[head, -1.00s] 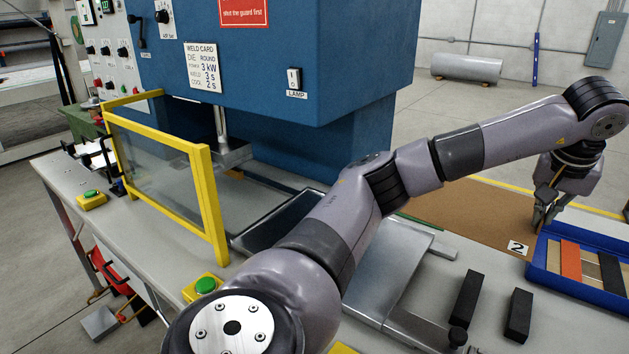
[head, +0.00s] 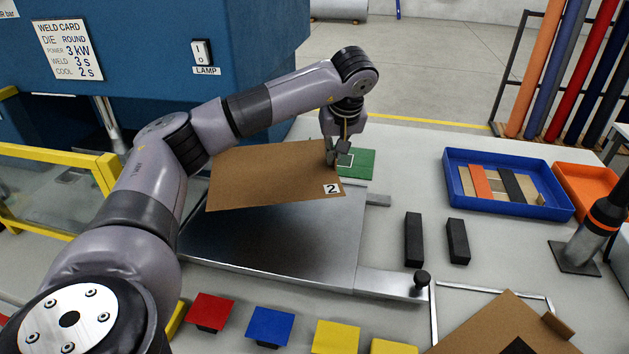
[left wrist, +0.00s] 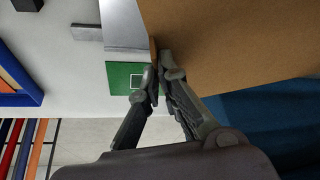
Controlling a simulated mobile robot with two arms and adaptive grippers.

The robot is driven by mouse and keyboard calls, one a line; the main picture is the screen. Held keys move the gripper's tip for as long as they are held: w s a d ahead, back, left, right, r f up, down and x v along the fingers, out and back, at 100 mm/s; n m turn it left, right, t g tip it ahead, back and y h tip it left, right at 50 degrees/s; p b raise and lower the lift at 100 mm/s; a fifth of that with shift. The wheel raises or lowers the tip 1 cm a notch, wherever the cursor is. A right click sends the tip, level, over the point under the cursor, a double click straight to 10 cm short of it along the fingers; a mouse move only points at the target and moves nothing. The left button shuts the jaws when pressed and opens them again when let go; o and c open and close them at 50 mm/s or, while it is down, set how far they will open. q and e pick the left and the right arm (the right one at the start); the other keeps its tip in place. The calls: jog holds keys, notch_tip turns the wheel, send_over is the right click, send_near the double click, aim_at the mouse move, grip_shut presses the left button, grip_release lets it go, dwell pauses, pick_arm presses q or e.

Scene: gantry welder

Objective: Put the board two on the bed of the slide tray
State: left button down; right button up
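Board two (head: 260,180), a flat brown sheet with a white "2" label at its near right corner, is held by my left gripper (head: 338,158) at its right edge. The board extends left from the fingers, over the far part of the slide tray's metal bed (head: 290,255). It looks a little above the bed, though the exact gap is unclear. In the left wrist view, the fingers (left wrist: 160,80) are closed on the edge of the board (left wrist: 235,45). My right gripper is not in view.
A green plate (head: 356,165) lies just beyond the gripper. Two black bars (head: 413,240) and a blue tray (head: 505,208) of strips are to the right. Red, blue and yellow pads (head: 270,326) line the front. The yellow guard frame (head: 60,156) stands left.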

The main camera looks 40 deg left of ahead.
pick_arm(q)
notch_tip(320, 180, down, 10)
jog(key=shift+a+r+p, duration=0.15)
jog(key=shift+r+p, duration=0.1)
jog(key=shift+p, duration=0.6)
notch_tip(320, 180, down, 5)
jog(key=shift+r+p, duration=0.15)
jog(key=shift+p, duration=0.35)
jog(key=shift+f, duration=0.2)
jog(key=c, duration=2.3)
grip_release()
jog(key=shift+f, duration=0.1)
jog(key=o, duration=0.5)
